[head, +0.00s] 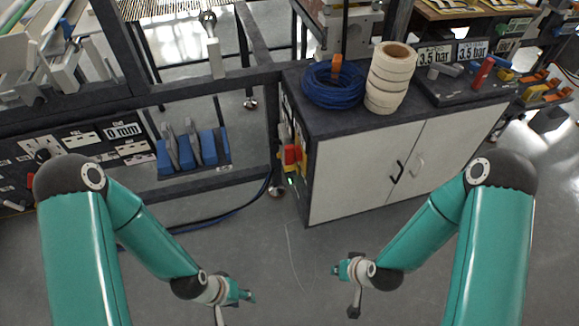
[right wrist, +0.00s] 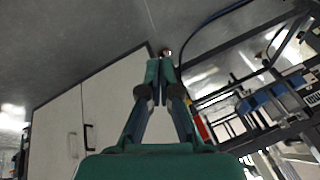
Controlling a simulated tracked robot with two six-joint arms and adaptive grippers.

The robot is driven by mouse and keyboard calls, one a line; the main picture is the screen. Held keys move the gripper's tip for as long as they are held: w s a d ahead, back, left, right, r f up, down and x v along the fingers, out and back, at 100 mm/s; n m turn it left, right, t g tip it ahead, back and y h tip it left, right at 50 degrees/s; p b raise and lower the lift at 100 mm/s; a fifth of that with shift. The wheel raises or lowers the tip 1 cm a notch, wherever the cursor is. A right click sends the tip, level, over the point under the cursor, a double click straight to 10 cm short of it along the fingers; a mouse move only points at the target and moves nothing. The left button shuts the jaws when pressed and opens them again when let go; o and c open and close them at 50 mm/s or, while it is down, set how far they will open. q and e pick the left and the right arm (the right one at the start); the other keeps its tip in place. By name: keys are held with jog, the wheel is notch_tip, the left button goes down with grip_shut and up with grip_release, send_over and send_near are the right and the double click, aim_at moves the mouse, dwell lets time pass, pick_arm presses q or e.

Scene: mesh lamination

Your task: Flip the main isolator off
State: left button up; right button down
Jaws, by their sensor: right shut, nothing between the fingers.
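The main isolator, a red handle on a yellow plate (head: 292,157), is on the left end of the white-doored cabinet (head: 350,172). Its switch position is too small to tell. In the right wrist view a bit of its red (right wrist: 203,129) shows beside my right gripper's finger. My right gripper (head: 338,269) is shut and empty, above the floor in front of the cabinet and well apart from the isolator; its fingertips (right wrist: 160,68) are together in the right wrist view. My left gripper (head: 248,296) is low at the front, left of it, and its jaw opening is not clear.
Blue cable coil (head: 334,92), stacked tape rolls (head: 390,78) and a dark tray of tools (head: 465,82) are on the cabinet top. A dark machine frame (head: 190,92) with blue pedals (head: 208,146) stands left. A dark hose (head: 225,215) lies near the cabinet. Floor in front is clear.

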aim_at(288, 163)
jog(key=w+n+t+h+b, duration=0.1)
jog(key=w+n+t+b, duration=0.1)
jog(key=w+t+b, duration=1.25)
jog(key=w+a+f+n+y+b, duration=0.2)
jog(key=w+a+b, duration=0.6)
jog(key=b, duration=1.1)
jog(key=shift+w+a+f+g, duration=0.45)
jog(key=shift+w+f, duration=0.35)
jog(key=shift+w, duration=0.3)
jog(key=shift+w, duration=0.1)
jog(key=b+x, duration=0.2)
jog(key=x, duration=1.1)
jog(key=shift+w+a, duration=0.25)
jog(key=shift+w, duration=0.1)
